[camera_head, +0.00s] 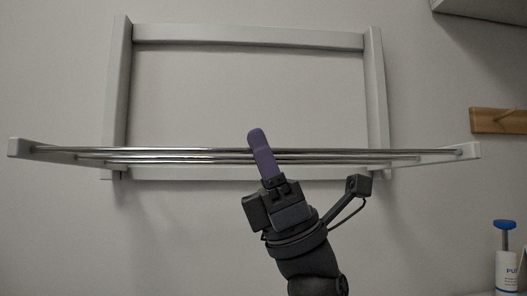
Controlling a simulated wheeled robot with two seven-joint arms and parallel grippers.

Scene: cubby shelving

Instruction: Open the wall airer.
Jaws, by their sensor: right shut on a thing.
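The wall airer has a pale grey frame (240,37) fixed upright to the wall. Its rack of shiny metal rods (190,154) is tilted out from the wall and lies roughly level, joined by pale side arms that end at the left (22,147) and right (468,151). My right gripper (260,147) comes up from below and is shut on the front rod, near the middle of the rack. Its purple fingers cross over the rods and hide a short length of them. My left gripper is not in view.
A wooden peg rail (497,121) is on the wall at the right. A white pump bottle (507,265) with a blue top stands at the lower right. A grey cabinet edge (485,10) shows at the upper right. The wall left of the airer is clear.

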